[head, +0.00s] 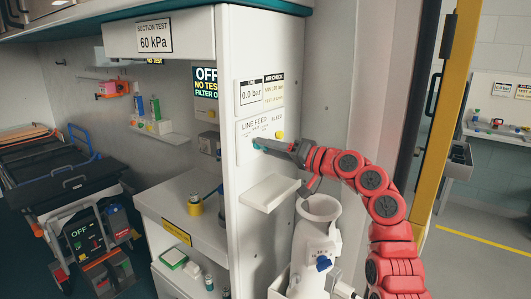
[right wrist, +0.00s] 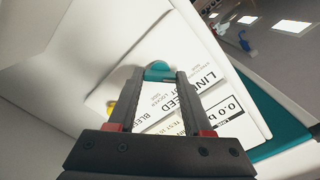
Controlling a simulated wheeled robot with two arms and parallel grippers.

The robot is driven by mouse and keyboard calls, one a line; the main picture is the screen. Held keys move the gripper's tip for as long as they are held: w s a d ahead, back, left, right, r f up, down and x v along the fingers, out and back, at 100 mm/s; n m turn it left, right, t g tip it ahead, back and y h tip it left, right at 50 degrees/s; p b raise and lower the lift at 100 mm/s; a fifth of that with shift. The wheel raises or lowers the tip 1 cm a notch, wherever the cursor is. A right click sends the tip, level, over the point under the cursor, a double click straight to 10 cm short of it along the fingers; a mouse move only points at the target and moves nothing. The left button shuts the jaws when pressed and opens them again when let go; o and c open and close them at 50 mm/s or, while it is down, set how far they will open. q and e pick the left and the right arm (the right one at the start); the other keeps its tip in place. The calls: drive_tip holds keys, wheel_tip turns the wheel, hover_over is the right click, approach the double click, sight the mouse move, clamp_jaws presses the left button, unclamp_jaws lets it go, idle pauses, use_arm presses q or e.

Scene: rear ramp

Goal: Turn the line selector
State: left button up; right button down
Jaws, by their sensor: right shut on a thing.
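The line selector is a small teal knob (right wrist: 158,72) on a white "LINE FEED" panel (head: 247,129), which is fixed to the side of a white cabinet. My right gripper (head: 262,145) reaches in from the right and is shut on the knob. In the right wrist view its two fingers (right wrist: 156,92) lie on either side of the knob, with the panel behind them. The lettering on the panel is partly covered by the fingers. The selector's pointed position cannot be read. My left gripper is not in view.
A yellow button (head: 280,134) sits on the panel, right of the knob. A gauge card reading "0.0 bar" (head: 251,94) is above. A small white shelf (head: 269,192) juts out below my gripper. A white canister (head: 317,235) stands under my forearm. A yellow post (head: 443,120) is at right.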

drive_tip(key=shift+d+r+n, duration=0.15)
drive_tip(key=shift+r+n, duration=0.05)
drive_tip(key=shift+n, duration=0.2)
drive_tip(key=c, duration=0.6)
unclamp_jaws()
drive_tip(key=shift+w, duration=0.1)
drive_tip(key=shift+o, duration=1.4)
drive_tip(key=shift+f, duration=0.15)
drive_tip(key=b+v, duration=0.2)
drive_tip(key=v, duration=1.5)
